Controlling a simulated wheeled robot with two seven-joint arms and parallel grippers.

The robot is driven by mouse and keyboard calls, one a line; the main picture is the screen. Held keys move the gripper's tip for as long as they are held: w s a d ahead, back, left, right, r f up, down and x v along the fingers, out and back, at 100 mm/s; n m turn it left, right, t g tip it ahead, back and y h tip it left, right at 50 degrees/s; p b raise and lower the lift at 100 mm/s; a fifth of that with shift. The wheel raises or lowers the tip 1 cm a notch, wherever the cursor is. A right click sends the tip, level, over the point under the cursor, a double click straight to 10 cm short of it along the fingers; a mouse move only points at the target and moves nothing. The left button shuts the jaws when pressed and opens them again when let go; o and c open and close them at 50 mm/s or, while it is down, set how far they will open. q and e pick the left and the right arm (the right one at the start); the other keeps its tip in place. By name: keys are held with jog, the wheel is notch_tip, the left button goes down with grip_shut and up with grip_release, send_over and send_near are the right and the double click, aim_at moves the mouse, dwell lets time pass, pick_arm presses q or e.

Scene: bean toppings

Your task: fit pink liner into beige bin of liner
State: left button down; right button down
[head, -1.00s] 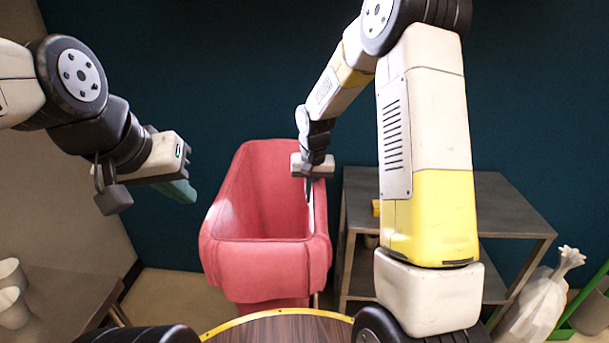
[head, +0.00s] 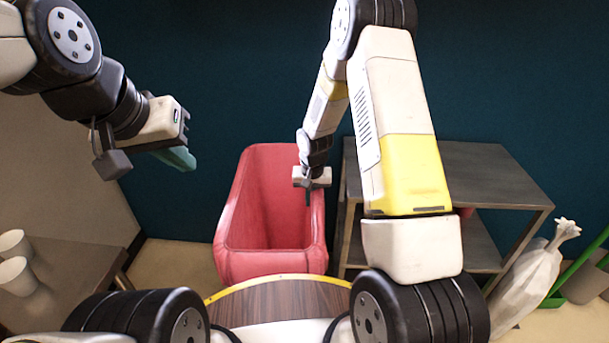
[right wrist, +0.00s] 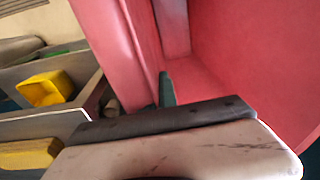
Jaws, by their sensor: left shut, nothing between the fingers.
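The pink liner (head: 232,205) stands open in the middle of the head view, behind the round wooden top. It has the shape of a deep tub. The beige bin is not visible. My right gripper (head: 308,193) points down at the liner's right rim, with a finger inside. In the right wrist view one teal finger (right wrist: 167,90) sits close against the liner's wall (right wrist: 215,50). The other finger is hidden, so its grip on the rim is unclear. My left gripper (head: 177,157) is shut and empty, in the air to the left of the liner.
A grey shelf unit (head: 480,165) stands close to the liner's right side. A yellow container (right wrist: 45,90) shows in the right wrist view. White cups (head: 15,260) stand on a table at the left. A white sack (head: 525,280) is at the far right.

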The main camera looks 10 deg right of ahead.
notch_tip(320, 180, down, 17)
jog(key=shift+f, duration=0.15)
dwell(0.6)
jog(key=c, duration=1.6)
grip_release()
jog(key=r, duration=0.5)
jog(key=s+r, duration=0.1)
jog(key=r, duration=0.1)
jog(key=shift+s+r, duration=0.1)
jog(key=shift+r, duration=0.25)
